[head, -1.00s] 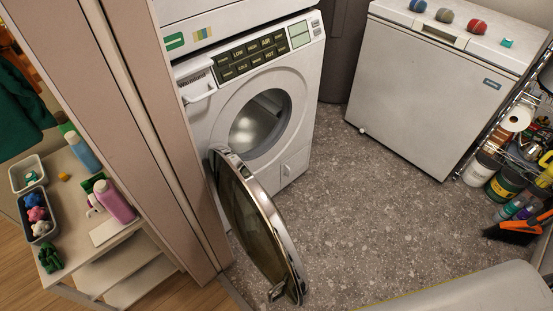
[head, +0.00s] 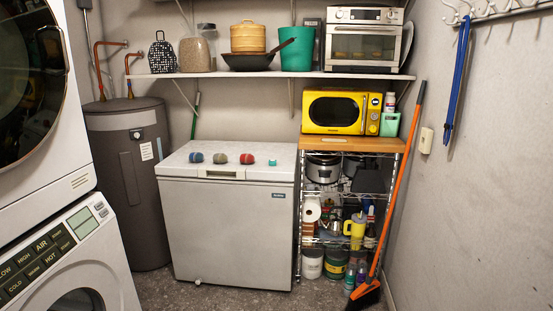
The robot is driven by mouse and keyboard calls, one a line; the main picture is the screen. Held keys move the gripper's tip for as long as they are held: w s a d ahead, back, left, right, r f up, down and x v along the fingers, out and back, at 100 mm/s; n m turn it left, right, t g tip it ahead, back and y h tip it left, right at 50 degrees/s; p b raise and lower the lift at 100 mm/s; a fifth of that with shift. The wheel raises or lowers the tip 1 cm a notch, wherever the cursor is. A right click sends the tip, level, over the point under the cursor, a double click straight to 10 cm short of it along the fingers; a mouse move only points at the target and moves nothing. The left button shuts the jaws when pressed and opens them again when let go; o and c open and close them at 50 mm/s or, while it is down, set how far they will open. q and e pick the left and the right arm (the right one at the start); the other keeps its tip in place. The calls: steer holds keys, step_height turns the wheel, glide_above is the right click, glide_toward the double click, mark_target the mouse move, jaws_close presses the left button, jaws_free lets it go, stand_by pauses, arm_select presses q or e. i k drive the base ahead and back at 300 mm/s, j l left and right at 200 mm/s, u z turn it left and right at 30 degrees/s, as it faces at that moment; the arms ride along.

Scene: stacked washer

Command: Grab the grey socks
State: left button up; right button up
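Three small rolled balls that look like socks sit in a row on top of the white chest freezer (head: 230,225). The left one is a blue ball (head: 196,157). The middle one is a dull grey-green ball (head: 220,158), the closest to grey of the three. The right one is a red ball (head: 247,159). The balls are apart from each other, and nothing covers them. Neither of my grippers shows in the head view.
The stacked washer (head: 80,285) stands at the left, with a dark water heater (head: 128,180) behind it. A wire rack (head: 345,205) with a yellow microwave (head: 330,113) and an orange-handled broom (head: 398,190) stand right of the freezer. A shelf (head: 280,75) hangs above. Some floor shows in front.

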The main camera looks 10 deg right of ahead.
mark_target(219, 158)
steer(key=i+u, duration=0.1)
steer(key=u, duration=0.3)
steer(key=l+u, duration=0.1)
steer(key=u, duration=0.3)
steer(key=i+l+u, duration=0.1)
steer(key=u, duration=0.3)
steer(key=l+u, duration=0.15)
steer(key=u, duration=0.2)
steer(key=i+l+u, duration=0.1)
steer(key=u, duration=0.25)
steer(key=l+u, duration=0.55)
steer(key=l, duration=0.6)
steer(key=l+u, duration=0.25)
steer(key=l, duration=0.5)
steer(key=l+u, duration=0.45)
steer(key=l, duration=0.35)
steer(key=l+u, duration=0.4)
steer(key=l, duration=0.4)
steer(key=l+z, duration=0.4)
steer(key=i+l+z, duration=0.1)
steer(key=l+z, duration=0.3)
